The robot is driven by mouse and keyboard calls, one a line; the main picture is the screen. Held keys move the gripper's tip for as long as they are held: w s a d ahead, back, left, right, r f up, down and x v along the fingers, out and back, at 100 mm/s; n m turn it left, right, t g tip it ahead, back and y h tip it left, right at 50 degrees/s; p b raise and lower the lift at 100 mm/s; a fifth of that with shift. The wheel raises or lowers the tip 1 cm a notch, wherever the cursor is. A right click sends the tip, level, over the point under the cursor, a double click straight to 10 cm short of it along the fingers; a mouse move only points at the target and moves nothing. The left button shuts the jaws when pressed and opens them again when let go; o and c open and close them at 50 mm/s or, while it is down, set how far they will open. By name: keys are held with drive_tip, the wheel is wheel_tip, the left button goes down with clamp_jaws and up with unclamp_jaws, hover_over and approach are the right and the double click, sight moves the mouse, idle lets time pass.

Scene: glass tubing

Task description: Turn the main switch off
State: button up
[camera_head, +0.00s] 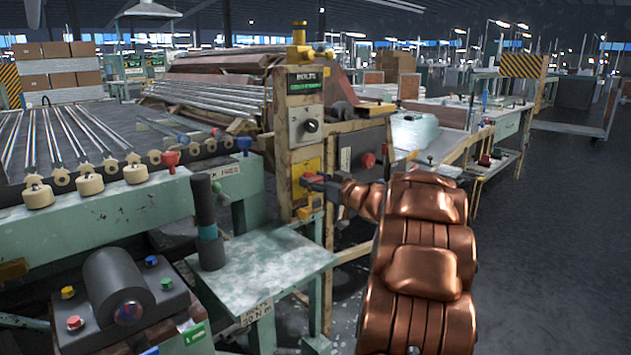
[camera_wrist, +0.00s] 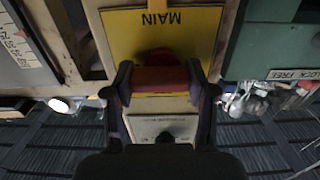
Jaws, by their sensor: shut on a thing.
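The main switch shows in the wrist view as a yellow plate (camera_wrist: 190,25) with the word MAIN upside down and a red handle (camera_wrist: 160,78) in front of it. In the head view the yellow plate (camera_head: 307,165) sits low on a worn beige post. My gripper (camera_head: 314,184) is in front of this plate, at the end of my copper arm. In the wrist view my dark gripper fingers (camera_wrist: 160,88) stand on both sides of the red handle and are shut on it. The handle's position label cannot be read.
A panel with a black knob (camera_head: 311,126) and a lit BOLTS display is higher on the post. A pale green side table (camera_head: 265,270) with a dark cylinder (camera_head: 207,220) stands at lower left. Glass tubes (camera_head: 60,140) lie on the machine at left. Floor at right (camera_head: 560,230) is clear.

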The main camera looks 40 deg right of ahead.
drive_tip(key=shift+c, duration=1.1)
drive_tip(key=n, duration=0.3)
drive_tip(key=shift+n+p, duration=0.4)
drive_tip(key=n+b, duration=0.1)
drive_tip(key=n, duration=0.3)
drive_tip(key=shift+a+n, duration=0.1)
drive_tip(key=shift+n, duration=0.2)
drive_tip(key=n+b, duration=0.2)
drive_tip(key=n, duration=0.2)
drive_tip(key=shift+n, duration=0.3)
drive_tip(key=shift+a+n+b, duration=0.1)
drive_tip(key=shift+n+b, duration=1.4)
drive_tip(key=shift+n, duration=1)
